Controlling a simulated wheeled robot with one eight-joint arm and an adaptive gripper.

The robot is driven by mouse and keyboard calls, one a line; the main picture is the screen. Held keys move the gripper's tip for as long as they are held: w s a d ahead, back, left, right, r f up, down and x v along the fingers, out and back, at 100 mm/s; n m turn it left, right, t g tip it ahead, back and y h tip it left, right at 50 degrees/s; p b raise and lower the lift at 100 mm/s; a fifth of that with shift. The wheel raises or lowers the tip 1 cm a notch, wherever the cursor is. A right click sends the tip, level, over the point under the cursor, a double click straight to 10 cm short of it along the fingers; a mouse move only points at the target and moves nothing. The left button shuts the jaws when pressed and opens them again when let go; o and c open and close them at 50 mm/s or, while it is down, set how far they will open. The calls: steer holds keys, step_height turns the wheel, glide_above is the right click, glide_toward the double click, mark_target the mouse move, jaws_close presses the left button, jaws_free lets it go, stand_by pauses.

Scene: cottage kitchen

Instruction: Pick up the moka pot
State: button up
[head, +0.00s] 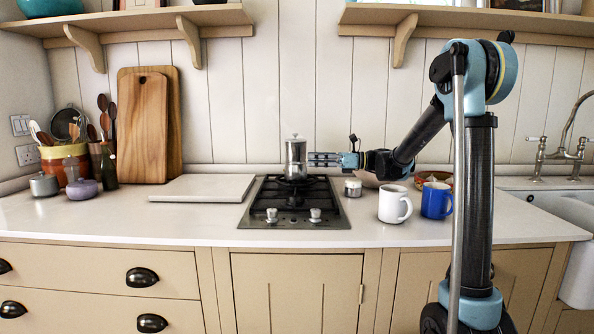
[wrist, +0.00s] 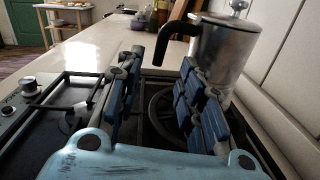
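The silver moka pot (head: 296,160) stands upright on the black hob (head: 252,212). In the wrist view the moka pot (wrist: 226,52) shows at upper right, its black handle reaching left. My gripper (head: 312,159) points left, close to the pot's right side in the head view.
A small lidded jar (head: 352,188), a white mug (head: 394,204) and a blue mug (head: 436,200) stand right of the hob. A pale board (head: 203,188) lies left of it. Shelves (head: 465,20) hang above. The left front counter is clear.

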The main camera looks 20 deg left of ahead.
mark_target(298, 159)
steer(key=shift+s+a, duration=0.2)
steer(key=shift+a, duration=0.85)
steer(key=shift+s+a, duration=0.25)
steer(key=shift+a, duration=0.85)
steer(key=shift+s+a, duration=0.2)
steer(key=shift+a, duration=0.85)
jaws_close()
